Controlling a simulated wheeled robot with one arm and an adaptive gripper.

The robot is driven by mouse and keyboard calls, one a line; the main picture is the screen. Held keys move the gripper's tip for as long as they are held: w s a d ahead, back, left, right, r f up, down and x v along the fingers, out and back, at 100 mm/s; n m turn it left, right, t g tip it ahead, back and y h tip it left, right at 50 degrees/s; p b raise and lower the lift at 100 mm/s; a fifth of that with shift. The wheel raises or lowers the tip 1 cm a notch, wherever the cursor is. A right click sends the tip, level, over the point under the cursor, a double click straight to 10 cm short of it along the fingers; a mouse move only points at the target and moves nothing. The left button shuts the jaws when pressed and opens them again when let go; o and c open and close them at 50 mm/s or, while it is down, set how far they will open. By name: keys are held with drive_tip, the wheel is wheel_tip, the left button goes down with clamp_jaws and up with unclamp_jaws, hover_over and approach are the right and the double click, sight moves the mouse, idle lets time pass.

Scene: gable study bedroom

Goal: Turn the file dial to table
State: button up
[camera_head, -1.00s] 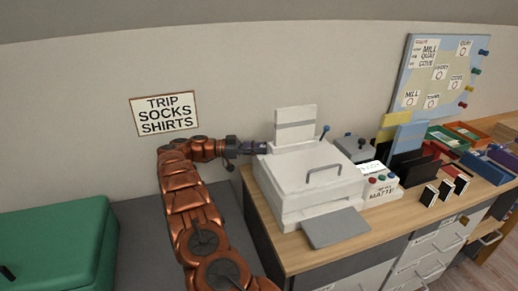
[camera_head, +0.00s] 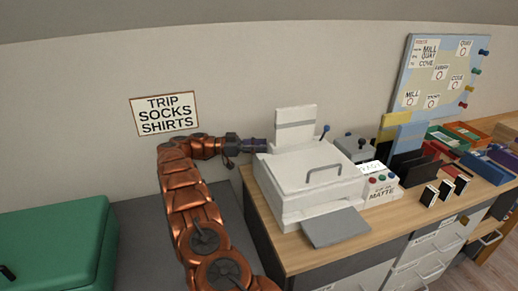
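No dial marked "file" can be made out in this view. A white printer (camera_head: 290,205) stands on the wooden desk, with a handled lid and a paper support at its back. A grey box (camera_head: 356,149) with a dark knob on top stands behind the panel. A blue-tipped lever (camera_head: 325,131) rises at the printer's back. My gripper (camera_head: 262,146) is at the printer's back left corner, left of the paper support. Its fingertips are too small to tell whether they are open or touching anything.
The wooden desk (camera_head: 283,249) has drawers below. Dark file slots (camera_head: 409,165), small black-and-white cards (camera_head: 446,188) and coloured trays (camera_head: 463,131) fill its right side. A pinned map board (camera_head: 436,75) leans on the wall. A green case (camera_head: 60,245) lies at left.

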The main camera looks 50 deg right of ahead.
wheel_tip(320, 180, up, 9)
drive_tip(key=shift+r, duration=0.1)
idle(0.3)
drive_tip(key=a+f+n+t+h+p, duration=0.1)
drive_tip(key=a+f+n+t+p, duration=0.55)
drive_tip(key=t+p, duration=0.65)
drive_tip(key=shift+s+d+f+n+g+p, duration=0.1)
drive_tip(key=shift+d+f+g+p, duration=0.45)
drive_tip(key=shift+d, duration=0.5)
drive_tip(key=shift+s+d+f+n+g+p, duration=0.15)
drive_tip(key=shift+d+f+g+p, duration=0.2)
drive_tip(key=shift+d+p, duration=0.55)
drive_tip(key=shift+s+d+f+n+g+p, duration=0.1)
drive_tip(key=shift+d+f+g+p, duration=0.3)
drive_tip(key=shift+d, duration=0.8)
drive_tip(key=shift+f, duration=0.1)
drive_tip(key=shift+w, duration=0.1)
clamp_jaws()
